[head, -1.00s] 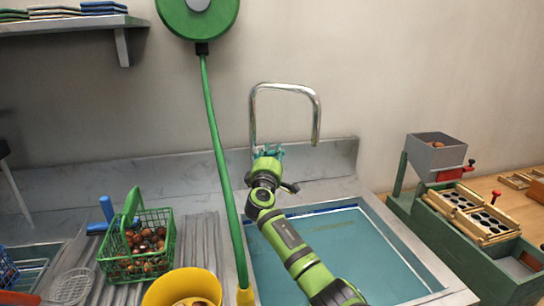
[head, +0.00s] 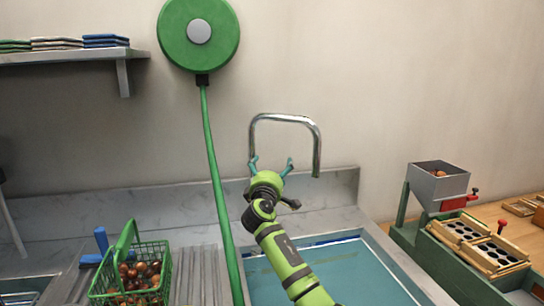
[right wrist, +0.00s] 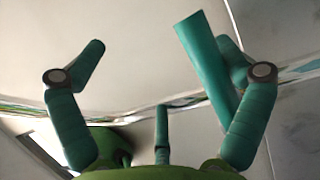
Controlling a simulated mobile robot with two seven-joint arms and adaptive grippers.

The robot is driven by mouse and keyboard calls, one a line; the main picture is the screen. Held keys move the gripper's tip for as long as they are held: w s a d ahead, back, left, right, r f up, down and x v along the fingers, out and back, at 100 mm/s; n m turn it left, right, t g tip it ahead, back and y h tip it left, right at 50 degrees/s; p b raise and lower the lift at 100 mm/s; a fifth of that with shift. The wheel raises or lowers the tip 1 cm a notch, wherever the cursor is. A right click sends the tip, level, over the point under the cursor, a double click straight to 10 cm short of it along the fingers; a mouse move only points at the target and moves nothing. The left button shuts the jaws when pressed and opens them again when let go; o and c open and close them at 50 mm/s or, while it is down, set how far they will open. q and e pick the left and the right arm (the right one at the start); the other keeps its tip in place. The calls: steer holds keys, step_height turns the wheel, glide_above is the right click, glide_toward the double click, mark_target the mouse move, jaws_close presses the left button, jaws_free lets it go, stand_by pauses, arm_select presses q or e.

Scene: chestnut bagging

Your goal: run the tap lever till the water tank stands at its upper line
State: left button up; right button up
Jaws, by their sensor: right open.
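The chrome tap (head: 287,117) arches over the back of the sink. The water tank (head: 395,268) below it holds blue-green water; a blue-and-white strip (head: 335,239) runs along its far side, and I cannot tell the level against a line. My right gripper (head: 271,163) is open and points up by the tap's left upright, its teal fingers apart. The right wrist view shows its fingers (right wrist: 160,60) spread. A flat teal bar (right wrist: 200,62) crosses the right finger there; I cannot tell whether it is a lever. No tap lever is clear in the head view. My left gripper is out of view.
A green hose (head: 215,160) hangs from a wall reel (head: 175,40) left of the tap. A green basket (head: 128,287) of chestnuts stands left of the tank. A green machine with a grey hopper (head: 440,183) stands right of it. A shelf (head: 70,56) is upper left.

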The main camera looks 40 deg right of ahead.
steer(key=r, duration=0.6)
steer(key=shift+s+d, duration=0.2)
steer(key=f, duration=0.4)
steer(key=shift+w+f, duration=0.2)
steer(key=shift+f, duration=0.1)
steer(key=shift+s+a+r, duration=0.15)
steer(key=shift+s+r, duration=0.05)
steer(key=shift+a, duration=0.25)
steer(key=shift+c, duration=0.7)
steer(key=shift+s+a+f+p, duration=0.15)
steer(key=shift+a+f+p, duration=0.1)
steer(key=shift+f+p, duration=0.15)
steer(key=shift+c, duration=1.4)
steer(key=shift+s+a+f, duration=0.1)
steer(key=shift+s+a, duration=0.05)
steer(key=p+v, duration=0.1)
steer(key=v, duration=0.6)
steer(key=shift+s+a, duration=0.15)
steer(key=shift+a, duration=0.05)
